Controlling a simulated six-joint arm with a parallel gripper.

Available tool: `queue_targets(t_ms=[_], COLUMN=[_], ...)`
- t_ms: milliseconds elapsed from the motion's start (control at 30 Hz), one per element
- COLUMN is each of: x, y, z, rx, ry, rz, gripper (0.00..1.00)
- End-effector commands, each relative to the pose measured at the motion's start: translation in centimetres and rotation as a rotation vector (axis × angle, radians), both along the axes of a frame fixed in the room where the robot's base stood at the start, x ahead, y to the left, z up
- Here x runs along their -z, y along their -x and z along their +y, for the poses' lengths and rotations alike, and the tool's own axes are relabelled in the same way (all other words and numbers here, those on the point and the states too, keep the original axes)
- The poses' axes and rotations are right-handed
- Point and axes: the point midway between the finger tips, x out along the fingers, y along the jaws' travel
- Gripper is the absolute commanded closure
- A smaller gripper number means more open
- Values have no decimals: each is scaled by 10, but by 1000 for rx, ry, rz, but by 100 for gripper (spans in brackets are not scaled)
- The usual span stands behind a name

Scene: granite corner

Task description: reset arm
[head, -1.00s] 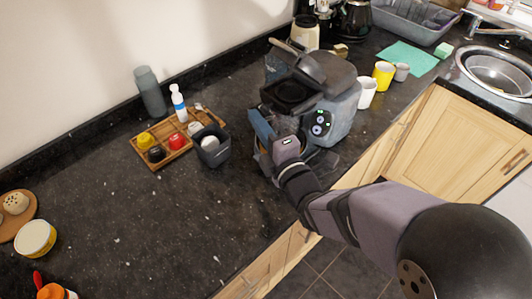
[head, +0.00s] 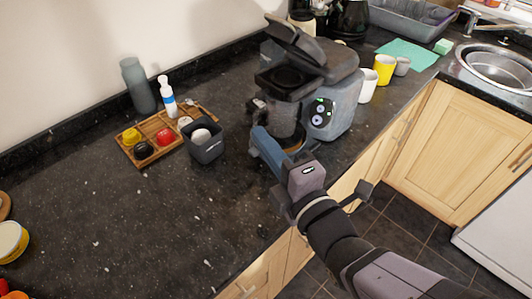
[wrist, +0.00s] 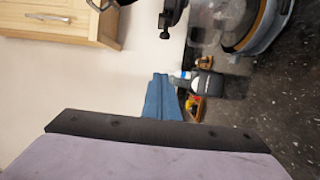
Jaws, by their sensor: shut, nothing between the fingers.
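My gripper (head: 262,138) is in front of the coffee machine (head: 345,100), at its lower left, with its blue fingers pointing back toward the wall. The fingers are shut and empty. In the wrist view the blue fingers (wrist: 163,97) lie together, with part of the machine (wrist: 243,22) at the upper right. The machine's lid (head: 300,45) stands raised, and small lights glow on its front panel. The gripper partly hides the machine's base; I cannot tell whether they touch.
A wooden tray (head: 127,151) with several capsules, a white-blue bottle (head: 169,100) and a dark bin (head: 207,152) stand left of the machine. A grey bottle (head: 138,85) is behind. White (head: 368,85) and yellow (head: 384,68) cups stand right.

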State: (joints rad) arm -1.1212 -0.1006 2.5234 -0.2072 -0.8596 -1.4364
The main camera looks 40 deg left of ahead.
Motion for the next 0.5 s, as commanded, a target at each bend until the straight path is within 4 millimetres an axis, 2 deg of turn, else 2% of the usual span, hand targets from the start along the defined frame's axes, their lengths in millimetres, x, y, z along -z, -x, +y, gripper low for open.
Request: queue_targets(t_ms=[500], x=[0], y=[2], z=[-6], rx=[2], ry=[2], rz=[-2], gripper=[100])
